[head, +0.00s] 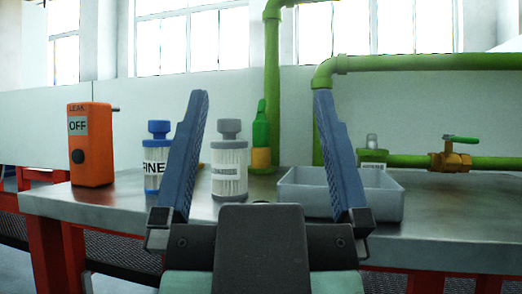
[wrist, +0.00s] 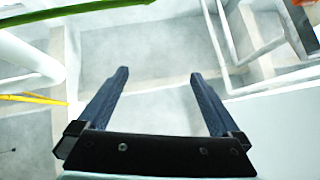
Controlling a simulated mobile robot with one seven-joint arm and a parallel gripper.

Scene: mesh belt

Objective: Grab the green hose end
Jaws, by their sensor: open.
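My gripper (head: 262,93) is open and points up and away in front of the bench, with nothing between its blue fingers. It also shows in the wrist view (wrist: 159,73), open and empty over pale floor. No loose green hose end shows clearly. A green tube (wrist: 75,10) crosses the upper left of the wrist view, apart from the fingers; I cannot tell whether it is hose or pipe.
The metal bench (head: 110,202) holds an orange leak box (head: 91,150), a blue-capped filter (head: 157,148), a grey filter (head: 229,170) and a grey tray (head: 385,205) behind the right finger. Green pipes (head: 420,63) and a brass valve (head: 452,162) stand behind at right.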

